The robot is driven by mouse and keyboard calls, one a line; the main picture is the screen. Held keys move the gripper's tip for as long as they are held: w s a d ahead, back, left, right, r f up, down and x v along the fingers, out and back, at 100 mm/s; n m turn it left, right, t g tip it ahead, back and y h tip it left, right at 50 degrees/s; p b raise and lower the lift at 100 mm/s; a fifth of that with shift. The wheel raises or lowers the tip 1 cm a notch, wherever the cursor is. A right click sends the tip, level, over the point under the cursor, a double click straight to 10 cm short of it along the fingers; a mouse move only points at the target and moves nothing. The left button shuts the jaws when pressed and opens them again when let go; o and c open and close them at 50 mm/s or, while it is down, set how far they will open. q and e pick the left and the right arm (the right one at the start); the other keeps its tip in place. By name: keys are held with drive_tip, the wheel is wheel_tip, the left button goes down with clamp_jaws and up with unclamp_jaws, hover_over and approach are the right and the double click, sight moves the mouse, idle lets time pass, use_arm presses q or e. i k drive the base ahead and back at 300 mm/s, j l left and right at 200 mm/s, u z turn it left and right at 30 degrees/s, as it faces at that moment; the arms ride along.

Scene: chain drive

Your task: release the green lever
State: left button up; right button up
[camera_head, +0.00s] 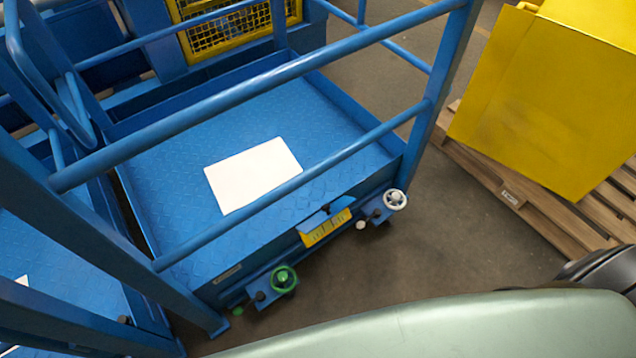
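A green round handwheel-like part (284,279) sits on a small blue bracket at the lower front edge of the blue platform (150,160). It is the main green control in view; I cannot make out a separate lever arm on it. A small green tip (238,311) shows just left of it, low on the same bracket. A similar white handwheel (395,200) sits on another bracket at the platform's right corner. Neither of my grippers is in view, and nothing touches the green part.
Blue guard rails (270,70) cross above the platform. A white sheet (253,174) lies on its deck. A yellow label plate (326,228) is between the wheels. A yellow box (550,100) stands on a wooden pallet (560,210) at right. Bare floor (460,240) lies between.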

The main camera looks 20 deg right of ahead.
sight(260, 295)
drive_tip(key=k+j+u, duration=0.15)
drive_tip(key=k+j, duration=0.35)
drive_tip(key=u, duration=1.55)
drive_tip(key=k+l, duration=0.15)
drive_tip(key=k, duration=0.35)
